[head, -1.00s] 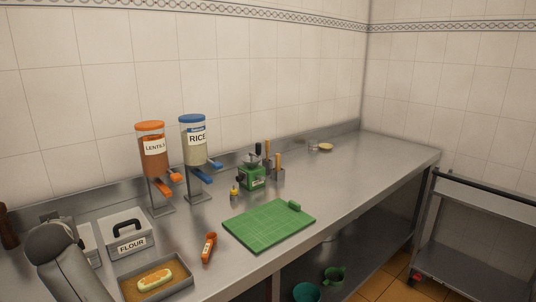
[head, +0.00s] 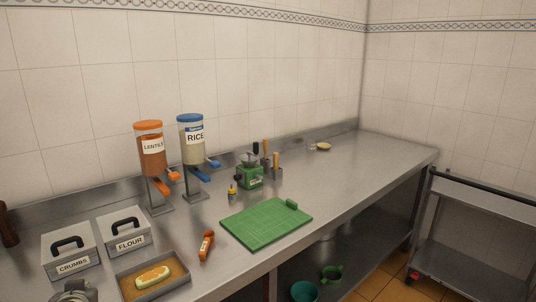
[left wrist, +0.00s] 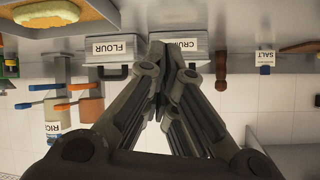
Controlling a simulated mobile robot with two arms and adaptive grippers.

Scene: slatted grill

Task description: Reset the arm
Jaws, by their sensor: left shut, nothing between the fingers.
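My left gripper (left wrist: 160,68) shows in the left wrist view, its two dark fingers drawn together with nothing between them. In that upside-down view its tips lie in front of the crumbs box (left wrist: 190,46), partly hiding its label, and beside the flour box (left wrist: 113,48). In the head view only a grey piece that looks like my left arm or gripper shows at the bottom left edge, in front of the crumbs box (head: 88,246). My right gripper is in neither view.
A tray (head: 186,283) with a yellow loaf-like item lies near the front left. A flour box (head: 143,229), lentil dispenser (head: 150,150), rice dispenser (head: 192,140), orange tool (head: 206,245) and green board (head: 266,223) stand on the counter. The counter's far right is mostly clear.

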